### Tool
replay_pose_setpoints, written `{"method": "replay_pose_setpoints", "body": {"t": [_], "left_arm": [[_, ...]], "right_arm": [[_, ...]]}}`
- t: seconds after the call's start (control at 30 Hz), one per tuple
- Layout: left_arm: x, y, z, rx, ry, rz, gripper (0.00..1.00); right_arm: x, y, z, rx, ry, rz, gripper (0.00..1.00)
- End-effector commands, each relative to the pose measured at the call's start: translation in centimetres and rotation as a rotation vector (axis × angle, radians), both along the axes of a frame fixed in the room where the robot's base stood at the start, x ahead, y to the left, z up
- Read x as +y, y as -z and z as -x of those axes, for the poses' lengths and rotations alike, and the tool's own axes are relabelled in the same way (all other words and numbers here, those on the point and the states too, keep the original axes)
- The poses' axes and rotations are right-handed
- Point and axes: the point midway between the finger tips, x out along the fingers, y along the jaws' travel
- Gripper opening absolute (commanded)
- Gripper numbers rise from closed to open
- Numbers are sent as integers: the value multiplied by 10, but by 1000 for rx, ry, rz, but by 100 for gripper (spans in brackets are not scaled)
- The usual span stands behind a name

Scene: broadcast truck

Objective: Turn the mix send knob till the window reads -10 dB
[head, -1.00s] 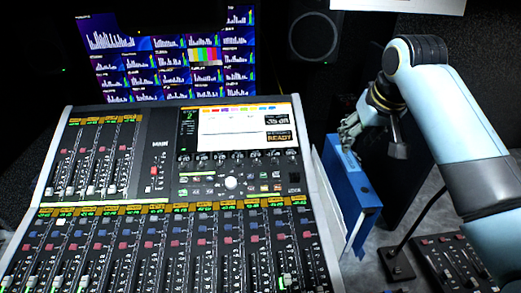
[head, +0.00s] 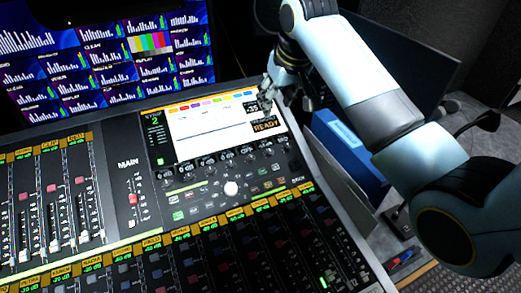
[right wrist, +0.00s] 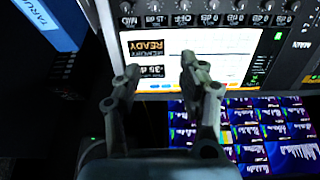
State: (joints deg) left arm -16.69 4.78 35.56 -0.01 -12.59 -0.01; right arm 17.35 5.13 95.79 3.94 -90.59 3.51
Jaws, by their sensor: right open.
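The mixing console (head: 112,172) has a lit screen (head: 205,132) with a row of dark knobs (head: 210,160) below it; I cannot tell which one is the mix send knob. The small window (head: 251,107) at the screen's right side reads about -35, partly hidden by my gripper. Below it a label (head: 266,126) reads READY. My right gripper (head: 277,92) is open and empty over the screen's upper right corner, apart from the knobs. In the right wrist view, its fingers (right wrist: 160,67) spread before the upside-down screen, with the knob row (right wrist: 210,20) beyond. My left gripper is out of view.
A blue binder (head: 347,150) stands close to the console's right side. A monitor wall (head: 110,60) rises behind the console. A small control box (head: 402,262) lies at the lower right.

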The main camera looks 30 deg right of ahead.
Motion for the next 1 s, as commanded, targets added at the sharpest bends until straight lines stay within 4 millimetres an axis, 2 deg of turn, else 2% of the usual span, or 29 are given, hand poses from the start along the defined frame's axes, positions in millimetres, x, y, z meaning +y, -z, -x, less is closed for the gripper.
{"method": "replay_pose_setpoints", "body": {"t": [0.03,0.13,0.3,0.6,0.83,1.0], "left_arm": [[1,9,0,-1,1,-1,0],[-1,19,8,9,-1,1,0],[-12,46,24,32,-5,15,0],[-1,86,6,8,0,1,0],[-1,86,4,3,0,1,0],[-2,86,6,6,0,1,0]], "right_arm": [[-1,9,0,0,1,2,42],[-1,19,0,0,1,2,42],[-1,45,0,0,1,2,42],[-1,87,1,2,1,2,42],[-2,103,-6,4,0,1,42],[-2,134,-18,5,0,1,42]]}}
